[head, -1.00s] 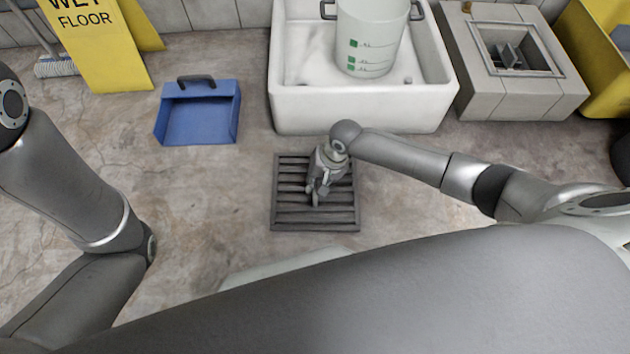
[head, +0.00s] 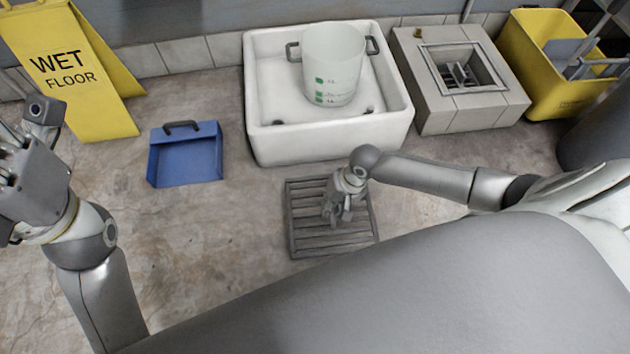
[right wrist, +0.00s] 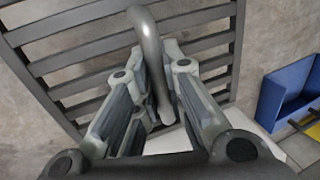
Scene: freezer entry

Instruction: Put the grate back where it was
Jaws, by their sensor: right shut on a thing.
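The grate (head: 303,238) is a grey square of parallel slats in front of the white sink, low over or on the floor; I cannot tell if it touches. My right gripper (head: 336,213) reaches down to its middle. In the right wrist view, my right gripper (right wrist: 155,110) is shut on the curved grey handle (right wrist: 150,45) of the grate, with slats showing behind. A square framed opening (head: 463,72) sits in the top of a tiled block (head: 480,118), with grey pieces inside it. My left gripper (head: 20,160) is at the left edge, partly cut off, and its jaws are unclear.
The white sink (head: 330,143) holds a translucent bucket (head: 334,60). A blue dustpan (head: 186,160) and a yellow wet-floor sign (head: 75,75) stand left. A yellow mop bucket (head: 540,75) is at the right, beyond the block. The floor (head: 210,235) left of the grate is clear.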

